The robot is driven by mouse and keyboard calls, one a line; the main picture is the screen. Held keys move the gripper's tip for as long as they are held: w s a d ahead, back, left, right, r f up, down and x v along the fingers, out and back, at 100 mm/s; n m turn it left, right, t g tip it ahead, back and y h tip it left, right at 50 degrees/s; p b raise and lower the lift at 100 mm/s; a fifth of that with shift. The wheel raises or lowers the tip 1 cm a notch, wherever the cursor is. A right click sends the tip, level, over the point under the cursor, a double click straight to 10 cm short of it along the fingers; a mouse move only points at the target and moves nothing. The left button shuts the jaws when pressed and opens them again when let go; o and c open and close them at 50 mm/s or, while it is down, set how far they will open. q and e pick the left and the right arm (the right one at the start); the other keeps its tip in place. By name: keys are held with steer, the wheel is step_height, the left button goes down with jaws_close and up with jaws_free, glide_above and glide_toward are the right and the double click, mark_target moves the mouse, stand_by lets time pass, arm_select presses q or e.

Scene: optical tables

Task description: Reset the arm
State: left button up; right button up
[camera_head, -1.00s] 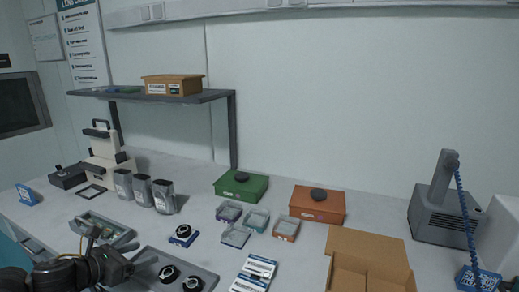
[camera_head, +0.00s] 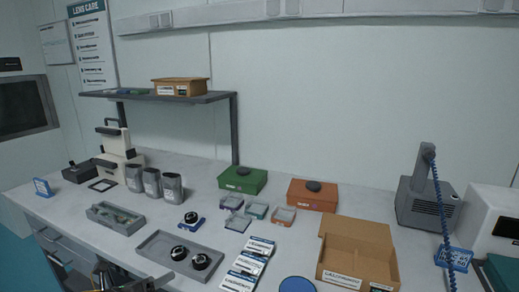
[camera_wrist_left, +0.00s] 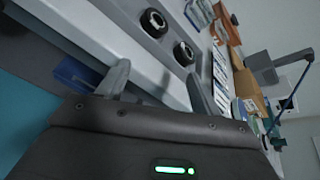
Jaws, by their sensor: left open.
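My left gripper (camera_head: 145,284) is low at the bottom left of the head view, at the table's front edge, partly cut off by the frame. In the left wrist view my left gripper (camera_wrist_left: 160,88) shows two grey fingers spread apart with nothing between them. A grey tray (camera_head: 150,252) with two black round lens pieces (camera_head: 179,253) lies on the table beyond the gripper, apart from it. The round pieces (camera_wrist_left: 154,22) also show past the fingers in the wrist view. My right gripper is not in view.
On the table (camera_head: 75,212) stand a small grey tray (camera_head: 125,226), several grey pouches (camera_head: 152,183), a green box (camera_head: 242,180), an orange box (camera_head: 312,196) and an open cardboard box (camera_head: 357,250). Several labelled cards (camera_head: 250,262) lie near the front. A shelf (camera_head: 215,97) stands behind.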

arm_select(q)
steer(key=s+d+f+n+g+y, duration=0.1)
steer(key=s+f+n+g+y, duration=0.15)
steer(key=s+f+n, duration=0.6)
steer(key=s+d+f+n+g+y, duration=0.1)
steer(key=s+f+n+g, duration=0.2)
steer(key=s+n, duration=0.95)
steer(key=s+d+f+n+g+y, duration=0.1)
steer(key=s+f+n+g+y, duration=0.15)
steer(key=s+f+n, duration=0.6)
step_height(320, 180, down, 23)
steer(key=s+n+g, duration=0.2)
steer(key=n, duration=0.1)
steer(key=s+a+f+g, duration=0.1)
steer(key=s+a+f, duration=0.3)
steer(key=s+f, duration=1.2)
steer(key=shift+s, duration=0.3)
